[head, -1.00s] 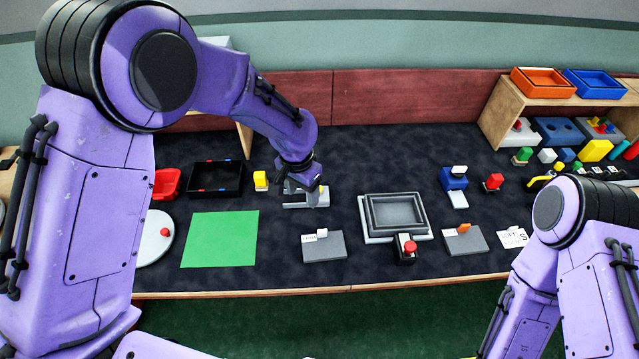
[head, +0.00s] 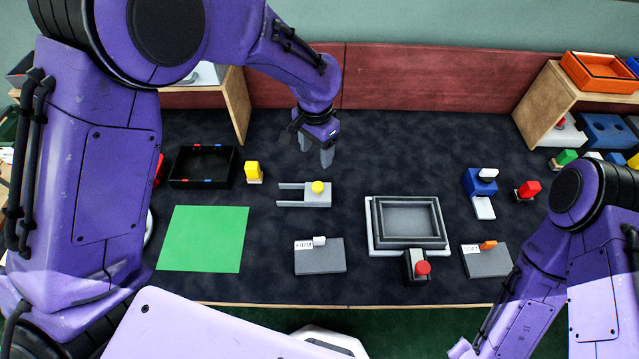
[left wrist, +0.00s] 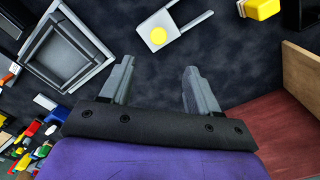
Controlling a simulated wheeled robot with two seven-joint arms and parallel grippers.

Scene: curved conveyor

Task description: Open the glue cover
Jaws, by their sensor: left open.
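No label reading glue is legible. A light grey plate with a round yellow knob (head: 318,188) lies on the dark table, with two thin parallel rails reaching left and a dark gap between them. The plate and rails also show in the left wrist view (left wrist: 172,22), ahead of the fingertips. My left gripper (head: 316,152) is open and empty behind this plate, apart from the knob. Its two spread fingers show in the left wrist view (left wrist: 158,72) with only table between them. My right arm (head: 545,262) is at the right; its gripper is out of view.
A yellow block (head: 253,171), a black tray (head: 176,168) and a green mat (head: 203,240) lie left. A grey framed tray (head: 372,238) with a red-knobbed part (head: 420,266) stands right. A grey block with a white lever (head: 320,258) is in front. A wooden shelf (head: 541,107) stands back right.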

